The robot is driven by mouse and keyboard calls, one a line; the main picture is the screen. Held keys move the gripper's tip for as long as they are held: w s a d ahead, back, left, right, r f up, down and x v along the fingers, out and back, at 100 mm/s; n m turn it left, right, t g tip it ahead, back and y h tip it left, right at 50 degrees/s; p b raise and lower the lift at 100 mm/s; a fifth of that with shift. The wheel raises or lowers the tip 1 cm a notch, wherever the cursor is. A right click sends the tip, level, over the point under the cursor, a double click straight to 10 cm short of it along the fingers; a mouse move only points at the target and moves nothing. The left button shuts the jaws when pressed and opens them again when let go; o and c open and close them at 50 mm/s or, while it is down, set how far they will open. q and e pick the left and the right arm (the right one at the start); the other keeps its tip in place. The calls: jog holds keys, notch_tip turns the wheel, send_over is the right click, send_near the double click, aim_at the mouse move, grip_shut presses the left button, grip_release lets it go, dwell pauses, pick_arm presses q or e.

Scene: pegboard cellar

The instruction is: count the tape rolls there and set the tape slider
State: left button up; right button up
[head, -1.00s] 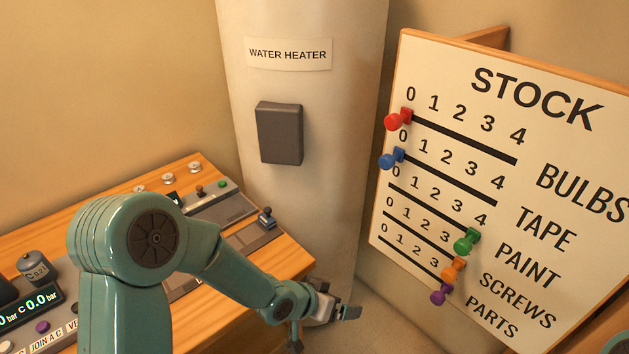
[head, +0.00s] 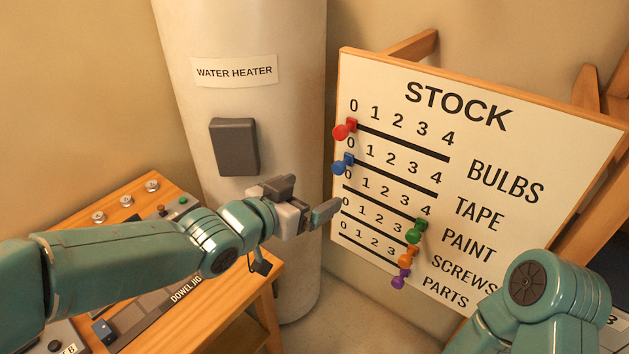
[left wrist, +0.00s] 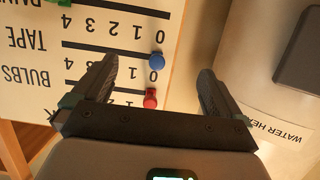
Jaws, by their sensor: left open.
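The STOCK board (head: 520,140) stands right of centre in the head view. Its tape slider is a blue knob (head: 342,164) at 0, the left end of the second slot. In the left wrist view the blue knob (left wrist: 157,61) shows upside down, ahead of and between the fingers. My left gripper (head: 308,202) is open and empty, just left of the board and slightly below the blue knob, apart from it; it also shows in the left wrist view (left wrist: 157,78). No tape rolls show. My right arm shows at lower right; its gripper is out of view.
The red bulbs knob (head: 344,129) is at 0, just above the blue one. Green (head: 415,231), orange (head: 407,256) and purple (head: 400,279) knobs sit towards the right of lower slots. The water heater (head: 250,40) stands behind my left gripper. A wooden bench (head: 235,310) is at left.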

aim_at(336, 170)
pick_arm(q)
jog(key=w+d, duration=0.2)
jog(key=w+d+p, duration=0.1)
jog(key=w, duration=0.2)
jog(key=w+d, duration=0.2)
jog(key=shift+w+d+p, duration=0.3)
jog(key=shift+w+d, duration=0.05)
jog(key=shift+w, duration=0.05)
